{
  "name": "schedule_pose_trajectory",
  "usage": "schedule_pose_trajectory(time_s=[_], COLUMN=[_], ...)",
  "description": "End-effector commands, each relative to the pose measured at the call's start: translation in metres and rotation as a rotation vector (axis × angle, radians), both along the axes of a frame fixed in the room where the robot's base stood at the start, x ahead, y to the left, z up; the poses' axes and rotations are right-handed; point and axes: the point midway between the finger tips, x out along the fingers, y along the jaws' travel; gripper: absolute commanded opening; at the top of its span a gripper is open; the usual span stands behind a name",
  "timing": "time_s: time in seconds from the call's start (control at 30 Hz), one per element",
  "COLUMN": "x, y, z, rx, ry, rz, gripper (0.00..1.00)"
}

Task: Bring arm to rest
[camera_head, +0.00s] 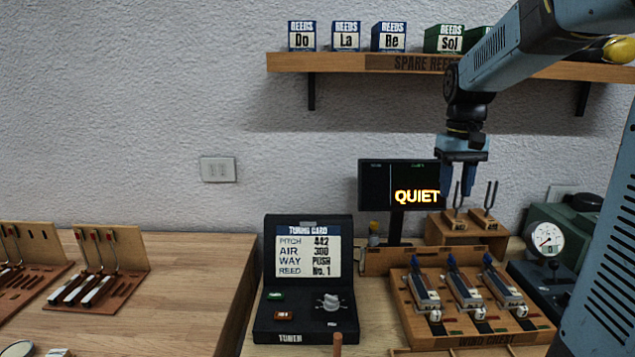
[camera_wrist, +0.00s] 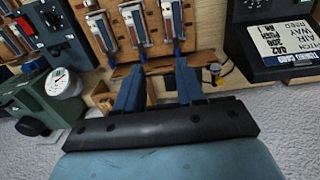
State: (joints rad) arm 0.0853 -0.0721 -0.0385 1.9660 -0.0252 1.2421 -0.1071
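My arm reaches in from the upper right in the head view and bends down at the wrist. My gripper (camera_head: 457,190) points downward above the back of the workbench, in front of the wall and close to the right edge of the dark display. In the wrist view my gripper (camera_wrist: 155,68) shows two blue fingers set apart with a gap between them. Nothing is held between the fingers. Two tuning forks (camera_head: 473,200) stand on a wooden block below and beside the fingers in the head view; I cannot tell whether the fingers touch them.
A display (camera_head: 400,185) reads QUIET. The wind chest (camera_head: 475,305) holds three reed units. A tuning box (camera_head: 305,290) with a card stands left of it, a green gauge unit (camera_head: 545,240) right. A shelf (camera_head: 340,62) with reed boxes is above. The left bench (camera_head: 190,270) has bare room.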

Motion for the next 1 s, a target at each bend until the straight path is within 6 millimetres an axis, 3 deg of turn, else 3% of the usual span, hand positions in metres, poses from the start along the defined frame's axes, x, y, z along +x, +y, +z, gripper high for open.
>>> schedule_pose_trajectory(time_s=[0.33,0.7,1.0], x=[-0.081,-0.161,-0.201], y=[0.028,0.05,0.059], z=[0.014,0.002,-0.016], rx=[0.0,0.009,0.017], ry=[-0.182,-0.369,-0.474], rz=[0.007,0.013,0.014], gripper=[0.38,0.38,0.38])
